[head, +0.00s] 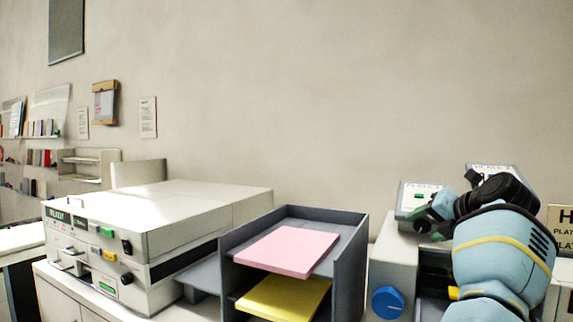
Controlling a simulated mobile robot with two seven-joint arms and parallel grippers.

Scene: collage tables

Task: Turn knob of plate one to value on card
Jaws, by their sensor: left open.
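A blue round knob (388,302) sits on the front of a light grey machine (392,262) at the lower right. A small display box (418,198) with a green light and a blurred label, seemingly "PLATE 1", stands on top. My left gripper (430,222) is open, in front of and partly over this box, above and right of the knob, and not touching the knob. A second display box (490,169) is mostly hidden behind my wrist. A beige card (561,226) at the right edge shows lines starting "H" and "PLATE", cut off; its values cannot be read.
A grey two-level tray (350,262) holds pink sheets (290,250) above and yellow sheets (282,298) below, left of the knob. A white machine (140,225) with buttons stands at left. The wall space above is clear.

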